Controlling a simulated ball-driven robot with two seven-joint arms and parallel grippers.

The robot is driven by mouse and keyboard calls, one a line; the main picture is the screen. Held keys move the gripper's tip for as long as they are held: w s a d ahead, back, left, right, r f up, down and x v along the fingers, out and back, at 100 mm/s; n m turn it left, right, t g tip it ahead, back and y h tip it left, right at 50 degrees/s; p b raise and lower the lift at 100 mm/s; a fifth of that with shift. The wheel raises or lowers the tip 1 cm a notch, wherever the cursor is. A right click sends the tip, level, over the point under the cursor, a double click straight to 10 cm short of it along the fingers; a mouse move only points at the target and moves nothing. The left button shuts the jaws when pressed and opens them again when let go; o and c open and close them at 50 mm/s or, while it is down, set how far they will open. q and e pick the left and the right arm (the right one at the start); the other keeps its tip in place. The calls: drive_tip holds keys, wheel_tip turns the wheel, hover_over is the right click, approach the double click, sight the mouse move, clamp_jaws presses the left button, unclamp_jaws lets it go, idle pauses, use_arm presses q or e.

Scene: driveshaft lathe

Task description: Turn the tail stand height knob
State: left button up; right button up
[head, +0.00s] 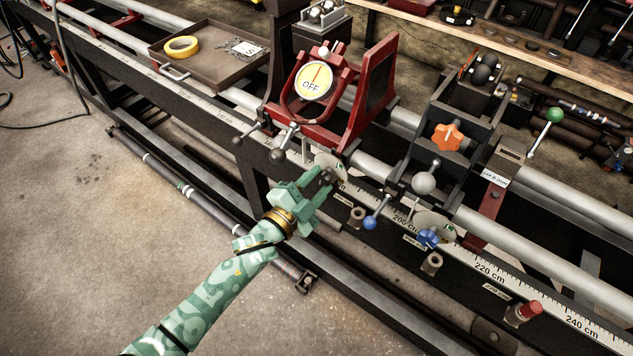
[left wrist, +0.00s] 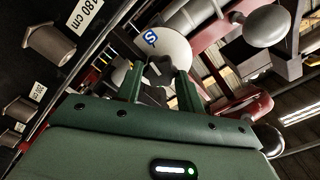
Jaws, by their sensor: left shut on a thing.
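My left gripper (head: 322,186) reaches in from the lower left, its green fingers shut on a small dark knob (head: 327,177) in front of a pale round plate (head: 328,161) below the red stand. In the left wrist view the fingers (left wrist: 160,82) close in front of the same plate (left wrist: 165,45), which bears a blue letter; the knob is mostly hidden. To the right stand an orange star knob (head: 447,137) and a blue star knob (head: 428,238). I cannot tell from any label which knob is the height knob. My right gripper is out of view.
A red stand (head: 375,95) with an OFF dial (head: 314,81) is just behind the gripper. A ball-ended lever (head: 277,155) and a blue-ended lever (head: 370,222) are close on either side. A tray (head: 215,75) lies farther left.

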use_arm(q)
drive_tip(key=shift+f+m, duration=0.1)
drive_tip(key=shift+m, duration=0.9)
drive_tip(key=o, duration=1)
drive_tip(key=shift+s, duration=0.1)
drive_tip(key=p+v, duration=0.3)
drive_tip(key=v, duration=1.3)
drive_tip(key=shift+s+a, duration=0.1)
